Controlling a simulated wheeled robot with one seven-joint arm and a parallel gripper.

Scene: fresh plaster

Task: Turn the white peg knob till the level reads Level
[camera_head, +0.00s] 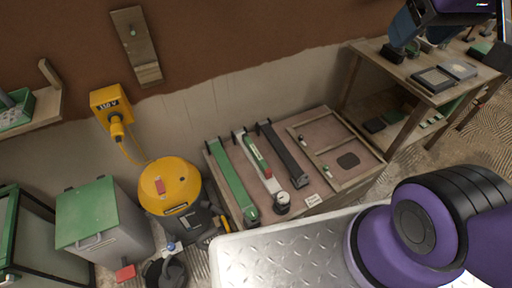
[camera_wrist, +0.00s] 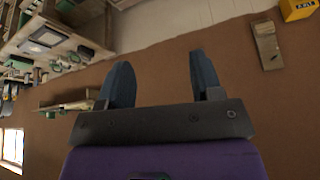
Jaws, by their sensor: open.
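A white bar (camera_head: 250,158) lies on the low board between a green bar and a black bar. A green level with a red end (camera_head: 256,154) rests along it; its reading is too small to make out. At the bar's near end is a knob with a pale top and dark body (camera_head: 282,199), which looks like the white peg knob. My gripper (camera_wrist: 162,82) is open and empty, its two dark blue fingers apart in the wrist view. In the head view it is at the upper right, far from the knob. The wrist view does not show the knob.
The green bar (camera_head: 232,178) and black bar (camera_head: 281,152) flank the white bar. A yellow vacuum (camera_head: 170,178) stands to the left. A wooden workbench (camera_head: 438,91) with boxes stands at the right. A metal tread plate (camera_head: 270,250) lies in front of the board.

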